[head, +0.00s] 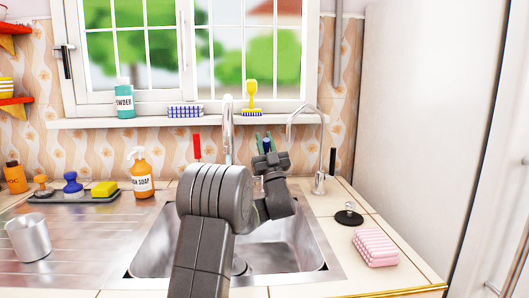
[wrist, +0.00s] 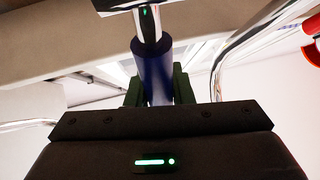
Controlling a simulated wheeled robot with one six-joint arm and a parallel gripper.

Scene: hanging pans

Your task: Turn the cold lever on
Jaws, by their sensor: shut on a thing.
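The cold lever is a blue handle (wrist: 152,75) on a chrome stem, seen in the wrist view. A small bit of its blue (head: 266,144) shows in the head view, right of the tall chrome faucet (head: 228,130). My gripper (head: 263,143) is behind the sink, with its dark green fingers pointing up. In the wrist view my gripper (wrist: 157,85) is shut on the blue handle, one finger on each side. The upright red lever (head: 197,147) stands left of the faucet. My arm hides the faucet's base.
A thinner curved chrome spout (head: 304,112) stands close right of my gripper. The steel sink (head: 295,255) lies below. A soap bottle (head: 141,175) and a metal cup (head: 29,238) are at left. A black stopper (head: 348,215) and a pink striped sponge (head: 375,247) lie at right.

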